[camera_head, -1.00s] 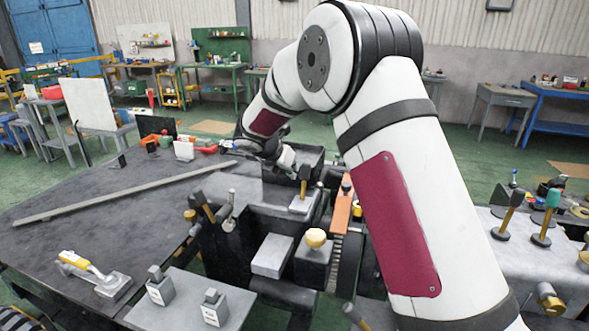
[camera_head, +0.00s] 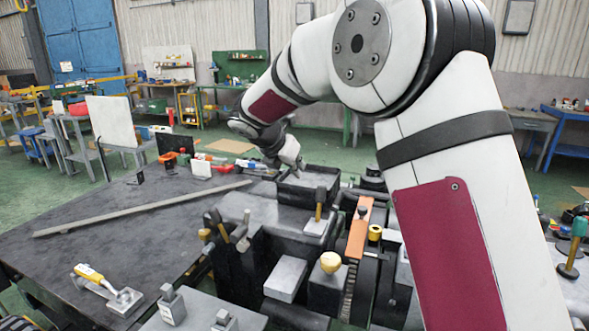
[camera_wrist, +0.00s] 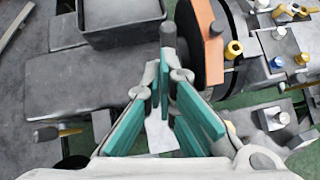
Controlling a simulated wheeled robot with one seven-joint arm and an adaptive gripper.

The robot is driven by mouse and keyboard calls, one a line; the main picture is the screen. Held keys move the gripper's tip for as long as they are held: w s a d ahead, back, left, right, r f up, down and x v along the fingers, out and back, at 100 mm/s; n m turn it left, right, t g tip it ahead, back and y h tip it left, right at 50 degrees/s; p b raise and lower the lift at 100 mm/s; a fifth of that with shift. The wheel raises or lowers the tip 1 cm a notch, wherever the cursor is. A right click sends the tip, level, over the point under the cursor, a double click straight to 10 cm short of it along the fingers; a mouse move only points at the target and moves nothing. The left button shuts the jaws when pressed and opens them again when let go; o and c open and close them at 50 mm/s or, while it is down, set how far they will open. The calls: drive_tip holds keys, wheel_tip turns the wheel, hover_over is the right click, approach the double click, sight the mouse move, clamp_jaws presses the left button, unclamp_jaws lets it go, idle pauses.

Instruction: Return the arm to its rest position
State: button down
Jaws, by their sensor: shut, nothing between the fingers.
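My white arm with dark red panels fills the right and upper middle of the head view and bends over toward the table. My gripper (camera_head: 290,160) is small there, above the far side of the machine near a dark open tray (camera_head: 330,180). In the wrist view my gripper (camera_wrist: 171,90) shows its teal finger pads slanting together toward the tips. It is shut with nothing held. The dark tray (camera_wrist: 125,38) is beyond the fingers on the left, apart from them.
A dark table (camera_head: 130,225) bears a long grey bar (camera_head: 140,208) and a yellow-handled clamp (camera_head: 100,285). Open green floor lies behind.

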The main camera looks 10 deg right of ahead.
drive_tip(key=s+d+r+m+g+y, duration=0.15)
drive_tip(key=s+m, duration=0.25)
drive_tip(key=s, duration=0.4)
drive_tip(key=s+d+r+m, duration=0.2)
drive_tip(key=s+r+m, duration=0.1)
drive_tip(key=s+m, duration=0.3)
drive_tip(key=s+d+r+m+y, duration=0.1)
drive_tip(key=s+d+r+m, duration=0.15)
drive_tip(key=s, duration=0.65)
drive_tip(key=s+a+f+m+y, duration=0.2)
drive_tip(key=s+f+m, duration=0.1)
drive_tip(key=s+m, duration=0.4)
drive_tip(key=s+a+f+m+y, duration=0.1)
drive_tip(key=s+m, duration=0.6)
drive_tip(key=s, duration=0.7)
drive_tip(key=shift+s+a+f+y, duration=0.15)
drive_tip(key=shift+a+f+y, duration=0.25)
drive_tip(key=shift+f, duration=0.5)
drive_tip(key=shift+m, duration=0.25)
